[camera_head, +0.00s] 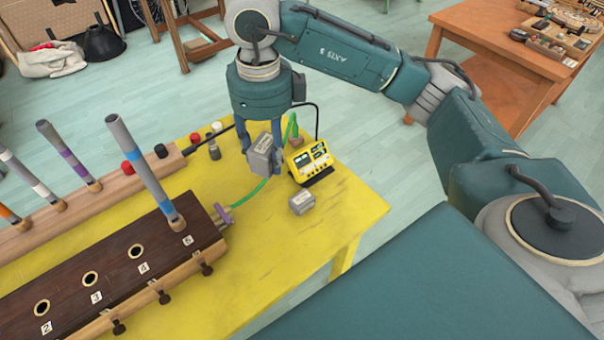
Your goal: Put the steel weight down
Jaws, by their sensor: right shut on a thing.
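My right gripper (262,146) points down over the yellow table (335,215), shut on a grey steel weight (263,160). The weight is a small block with a label-like mark, and its upper part is between the fingers. It seems to be a little above the table top, but I cannot tell the exact gap. A second, similar grey block (302,202) lies on the table to the right and nearer to me. My left gripper is not in view.
A yellow meter box (308,158) stands close right of the gripper, with a green cable (262,187) nearby. A dark wooden block with numbered holes (115,270) and an upright striped tube (145,170) stand left.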

